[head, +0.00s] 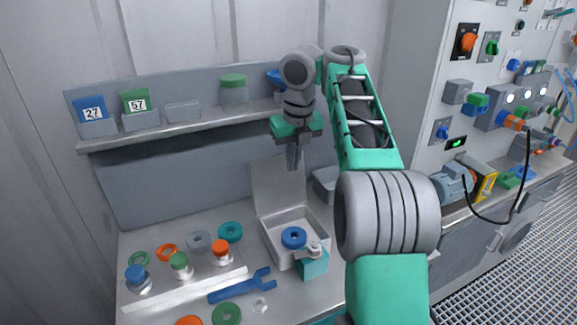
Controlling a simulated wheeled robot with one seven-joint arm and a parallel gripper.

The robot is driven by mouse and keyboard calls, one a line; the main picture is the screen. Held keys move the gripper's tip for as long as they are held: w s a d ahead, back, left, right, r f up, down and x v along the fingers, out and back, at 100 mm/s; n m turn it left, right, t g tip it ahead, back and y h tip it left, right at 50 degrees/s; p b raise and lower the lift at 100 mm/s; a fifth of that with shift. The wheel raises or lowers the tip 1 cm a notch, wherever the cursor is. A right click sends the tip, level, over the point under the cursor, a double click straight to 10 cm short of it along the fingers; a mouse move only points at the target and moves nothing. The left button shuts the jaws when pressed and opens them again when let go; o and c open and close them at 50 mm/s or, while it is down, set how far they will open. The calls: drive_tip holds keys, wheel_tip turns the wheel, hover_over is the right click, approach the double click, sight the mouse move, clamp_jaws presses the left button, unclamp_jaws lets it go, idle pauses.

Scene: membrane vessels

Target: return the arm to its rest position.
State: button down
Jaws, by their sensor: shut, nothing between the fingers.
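My gripper (293,157) hangs pointing down from my green and grey arm, above the open box on the bench. Its fingers are together and hold nothing. It is apart from the box and the shelf. My arm's upper links cover the right part of the shelf and bench.
An open grey box (285,261) with a raised lid holds a blue ring (294,238). A blue wrench (241,286), loose rings and several capped vessels lie on the bench. A shelf (190,123) carries numbered cards. A control panel (468,110) stands right; floor grating (525,265) is clear.

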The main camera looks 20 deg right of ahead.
wheel_tip(320, 180, up, 7)
drive_tip(key=p, duration=0.5)
drive_tip(key=shift+w+a+r, duration=0.15)
drive_tip(key=shift+w+a, duration=0.1)
drive_tip(key=shift+a, duration=0.05)
